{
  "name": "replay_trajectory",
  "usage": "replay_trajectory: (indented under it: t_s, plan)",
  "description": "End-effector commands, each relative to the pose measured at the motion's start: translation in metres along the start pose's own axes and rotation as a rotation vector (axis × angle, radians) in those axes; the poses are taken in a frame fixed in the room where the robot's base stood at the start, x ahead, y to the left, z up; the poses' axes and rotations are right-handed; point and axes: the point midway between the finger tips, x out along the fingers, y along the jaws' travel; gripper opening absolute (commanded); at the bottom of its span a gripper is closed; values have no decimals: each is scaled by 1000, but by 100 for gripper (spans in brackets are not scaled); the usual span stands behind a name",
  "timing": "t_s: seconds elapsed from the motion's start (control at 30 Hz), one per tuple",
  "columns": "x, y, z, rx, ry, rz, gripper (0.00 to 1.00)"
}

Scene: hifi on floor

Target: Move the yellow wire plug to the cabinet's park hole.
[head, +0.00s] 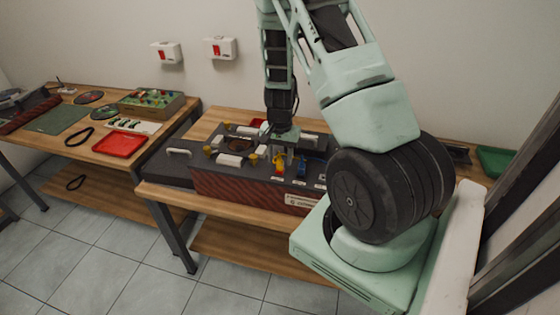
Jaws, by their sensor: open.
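The cabinet (245,188) is a low dark box with a reddish-brown front, lying on the right-hand workbench with its lid folded open to the left. Several small yellow parts show on its top: one at the left, a yellow piece (253,159) near the middle, and a yellow-orange piece (279,167) beside my gripper. I cannot tell which is the yellow wire plug. My gripper (289,156) points down over the cabinet, close to the yellow-orange piece and a blue part (301,166). It is open; whether it touches anything is unclear. The park hole is too small to make out.
White blocks (229,160) and a dark coil sit on the cabinet top. Small labels line its front edge. The left workbench holds a red tray (120,144), a green mat (57,119) and a component box (151,103). A green tray (495,161) lies far right. My arm hides the cabinet's right end.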

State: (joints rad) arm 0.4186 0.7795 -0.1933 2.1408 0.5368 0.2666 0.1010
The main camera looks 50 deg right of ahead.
Motion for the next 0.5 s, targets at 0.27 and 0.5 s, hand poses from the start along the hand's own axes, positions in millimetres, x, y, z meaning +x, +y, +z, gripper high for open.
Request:
replay_trajectory:
  t_s: [0.27, 0.5]
  plan:
    - [26, 0, 0, 0, -1, 1, 45]
    - [29, 0, 0, -1, 0, -1, 45]
